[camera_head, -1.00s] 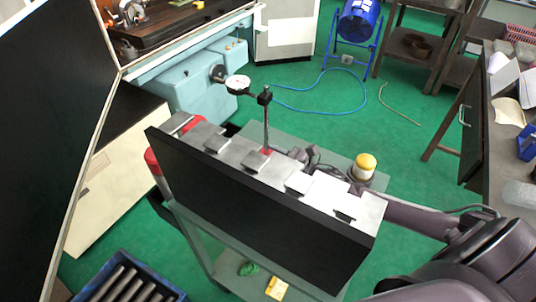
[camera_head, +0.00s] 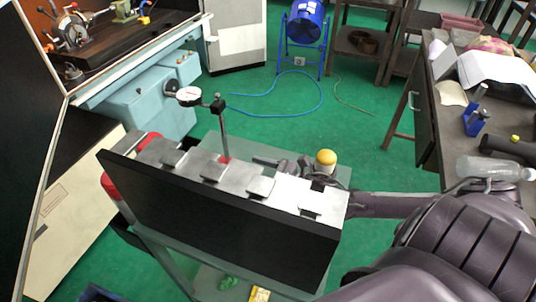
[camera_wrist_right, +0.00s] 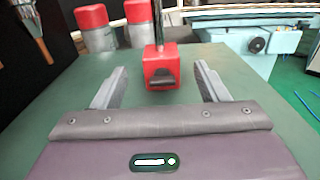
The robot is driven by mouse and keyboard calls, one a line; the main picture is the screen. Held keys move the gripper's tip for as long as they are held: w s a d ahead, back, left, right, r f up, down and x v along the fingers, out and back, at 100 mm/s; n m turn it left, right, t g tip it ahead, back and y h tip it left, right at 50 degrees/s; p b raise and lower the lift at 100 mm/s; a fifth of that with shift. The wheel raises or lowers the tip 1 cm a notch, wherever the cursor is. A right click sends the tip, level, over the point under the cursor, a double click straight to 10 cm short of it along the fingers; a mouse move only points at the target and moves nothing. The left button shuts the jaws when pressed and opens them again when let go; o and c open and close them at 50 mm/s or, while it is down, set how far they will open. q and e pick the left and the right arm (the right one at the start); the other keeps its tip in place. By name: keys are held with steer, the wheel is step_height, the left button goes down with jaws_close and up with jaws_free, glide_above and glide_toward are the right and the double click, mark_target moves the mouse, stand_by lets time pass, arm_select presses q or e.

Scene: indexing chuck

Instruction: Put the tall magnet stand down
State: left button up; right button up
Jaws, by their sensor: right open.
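The tall magnet stand has a red base (camera_wrist_right: 160,68), which stands upright on the grey-green cart top (camera_wrist_right: 235,100). In the head view its dark pole (camera_head: 223,130) rises and carries a dial gauge (camera_head: 189,94) on an arm to the left. My right gripper (camera_wrist_right: 160,78) is open. Its fingertips lie on either side of the red base, with a gap on each side. In the head view my right gripper (camera_head: 268,163) comes in from the right, partly hidden behind metal plates. My left gripper is not in view.
Red-capped cylinders (camera_wrist_right: 92,28) stand beyond the stand on the left. A dark panel (camera_head: 215,210) with grey plates along its top blocks the near side. A yellow-capped object (camera_head: 326,160) is close to my right wrist. A blue-green machine (camera_head: 150,105) lies behind.

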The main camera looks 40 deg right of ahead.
steer(key=shift+v, duration=1.95)
